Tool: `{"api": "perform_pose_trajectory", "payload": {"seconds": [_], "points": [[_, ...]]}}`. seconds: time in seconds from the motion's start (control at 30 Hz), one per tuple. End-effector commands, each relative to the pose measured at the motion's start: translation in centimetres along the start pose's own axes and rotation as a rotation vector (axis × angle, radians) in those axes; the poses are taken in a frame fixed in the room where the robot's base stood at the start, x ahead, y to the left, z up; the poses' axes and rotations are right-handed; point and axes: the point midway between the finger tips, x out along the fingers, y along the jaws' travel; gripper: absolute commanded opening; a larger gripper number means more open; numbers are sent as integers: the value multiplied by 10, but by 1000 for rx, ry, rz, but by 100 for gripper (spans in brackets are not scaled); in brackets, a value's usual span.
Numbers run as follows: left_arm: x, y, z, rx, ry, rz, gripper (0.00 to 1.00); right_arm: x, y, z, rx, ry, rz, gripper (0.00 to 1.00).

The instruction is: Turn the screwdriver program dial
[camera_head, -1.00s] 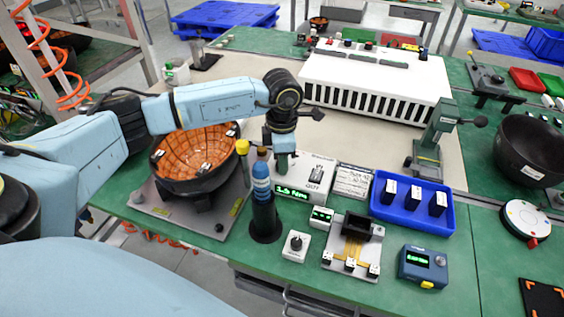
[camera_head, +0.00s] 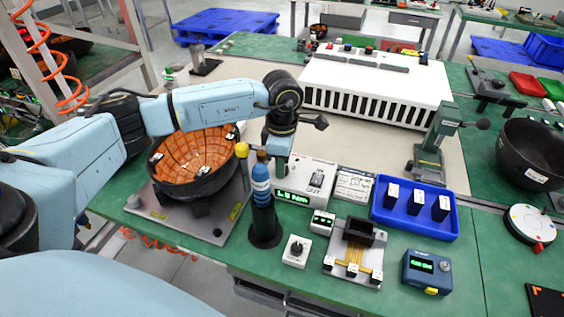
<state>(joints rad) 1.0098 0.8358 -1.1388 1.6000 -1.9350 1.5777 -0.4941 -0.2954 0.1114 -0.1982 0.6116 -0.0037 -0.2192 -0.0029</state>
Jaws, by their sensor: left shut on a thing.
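The screwdriver controller (camera_head: 306,181) is a white box with a green-lit display (camera_head: 291,196) and a dark switch on top. The display seems to show a torque value in Nm, too small to read surely. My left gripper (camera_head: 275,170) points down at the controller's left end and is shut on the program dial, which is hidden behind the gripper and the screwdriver. The screwdriver (camera_head: 261,192), blue and black with a tan top, stands upright in a black holder (camera_head: 265,230) just in front of the gripper. My right gripper is not in view.
A black bowl with orange lining (camera_head: 190,172) stands on a grey plate to the left. A small white knob box (camera_head: 296,251), a fixture (camera_head: 354,262) and a blue meter (camera_head: 427,270) are in front. A blue tray (camera_head: 413,222) with black blocks is to the right.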

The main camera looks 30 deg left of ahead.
Motion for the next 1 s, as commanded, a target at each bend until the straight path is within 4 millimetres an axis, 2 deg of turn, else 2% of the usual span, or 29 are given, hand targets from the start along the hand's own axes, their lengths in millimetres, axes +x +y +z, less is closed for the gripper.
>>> {"api": "perform_pose_trajectory", "payload": {"seconds": [0.07, 0.1, 0.23, 0.5, 0.63, 0.77, 1.0], "points": [[-2, 1, 1, 1, -3, 5, 7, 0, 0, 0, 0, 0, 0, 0], [-2, 1, 1, 1, -3, 5, 35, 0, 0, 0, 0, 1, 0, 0], [-2, 1, 0, 0, -2, 4, 52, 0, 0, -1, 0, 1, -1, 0], [-1, 0, 0, -1, -1, 2, 52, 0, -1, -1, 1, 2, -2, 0], [-10, 1, 0, -1, -2, 3, 52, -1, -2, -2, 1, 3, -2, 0], [-32, 1, 0, 0, -2, 6, 52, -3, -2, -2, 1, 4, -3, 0], [-87, 1, 0, 0, -3, 6, 52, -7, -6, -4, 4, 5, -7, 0]]}}
